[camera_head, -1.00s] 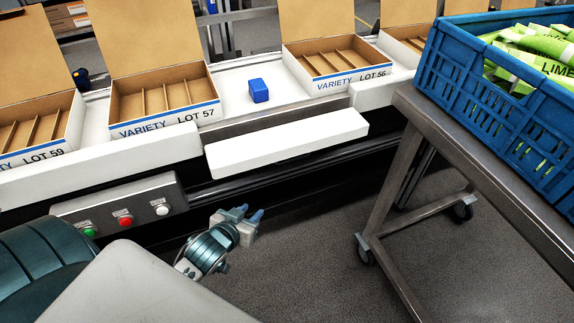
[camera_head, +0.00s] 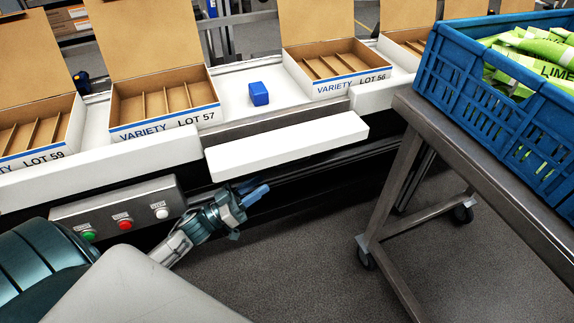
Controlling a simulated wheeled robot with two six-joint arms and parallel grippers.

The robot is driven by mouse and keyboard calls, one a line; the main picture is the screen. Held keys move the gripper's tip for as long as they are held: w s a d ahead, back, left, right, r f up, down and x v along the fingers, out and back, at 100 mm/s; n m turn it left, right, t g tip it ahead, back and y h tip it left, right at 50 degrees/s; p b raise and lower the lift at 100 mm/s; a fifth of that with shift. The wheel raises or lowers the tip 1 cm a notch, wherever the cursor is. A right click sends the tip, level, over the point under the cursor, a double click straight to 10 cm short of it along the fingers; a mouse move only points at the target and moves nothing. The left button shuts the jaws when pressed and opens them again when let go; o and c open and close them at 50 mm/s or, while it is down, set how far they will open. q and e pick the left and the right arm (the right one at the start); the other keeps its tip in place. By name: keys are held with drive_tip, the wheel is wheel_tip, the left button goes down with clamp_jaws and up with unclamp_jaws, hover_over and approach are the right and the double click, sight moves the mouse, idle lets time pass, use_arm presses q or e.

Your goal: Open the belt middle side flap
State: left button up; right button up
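The belt's middle side flap (camera_head: 287,146) is a long white panel on the belt's near side. It sits lower and farther out than the white side walls on either side, with a grey metal strip (camera_head: 272,126) showing behind it. My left gripper (camera_head: 252,190) is just below the flap's left part, its blue fingertips pointing right. Whether they touch the flap's underside I cannot tell. The two fingertips overlap in this view, so their gap is unclear; nothing shows between them. My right gripper is not in view.
A small blue block (camera_head: 258,94) sits on the belt between the open LOT 57 carton (camera_head: 166,130) and LOT 56 carton (camera_head: 340,88). A button panel (camera_head: 124,216) is left of the gripper. A wheeled table (camera_head: 470,140) with a blue crate (camera_head: 480,110) stands right.

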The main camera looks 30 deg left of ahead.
use_arm(q)
drive_tip(key=p+x, duration=0.1)
drive_tip(key=x, duration=0.8)
drive_tip(key=shift+w+d+r, duration=0.1)
drive_tip(key=shift+w+d, duration=0.05)
drive_tip(key=shift+w, duration=0.1)
clamp_jaws()
